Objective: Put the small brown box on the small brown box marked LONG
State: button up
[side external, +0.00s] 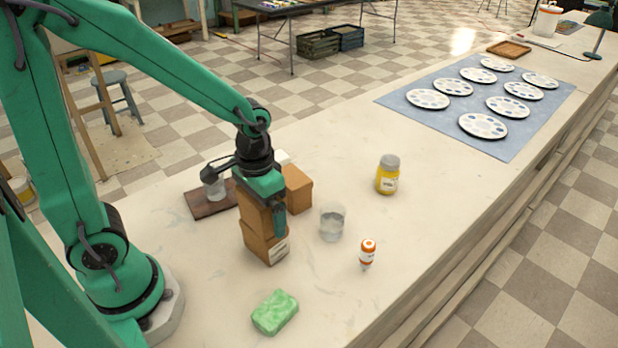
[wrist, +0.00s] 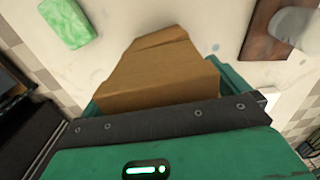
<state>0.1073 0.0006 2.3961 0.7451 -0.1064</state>
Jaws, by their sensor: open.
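A small brown box (side external: 257,212) sits on top of another brown box (side external: 258,240), which stands on the table and has a white label whose writing is too small to read. The two look stacked and touching, slightly turned against each other. My gripper (side external: 264,216) is right above the stack, pointing down, open, with its fingers on either side of the upper box. In the side view one finger shows in front of it; the other is hidden. In the wrist view the upper box (wrist: 160,72) lies between the fingers.
Another brown box (side external: 298,190) stands close behind the stack. A glass (side external: 332,222), an orange-and-white bottle (side external: 367,252) and a yellow jar (side external: 388,176) stand to the right. A green soap bar (side external: 275,312) lies in front. A dark board (side external: 205,204) with a dispenser (side external: 213,184) lies left.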

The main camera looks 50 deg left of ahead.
jog(key=shift+r, duration=0.15)
jog(key=shift+r, duration=6)
jog(key=s+a+r+t, duration=0.2)
jog(key=s+a+t, duration=0.1)
jog(key=s+t, duration=0.2)
jog(key=shift+s+r+t, duration=0.3)
jog(key=shift+r, duration=0.05)
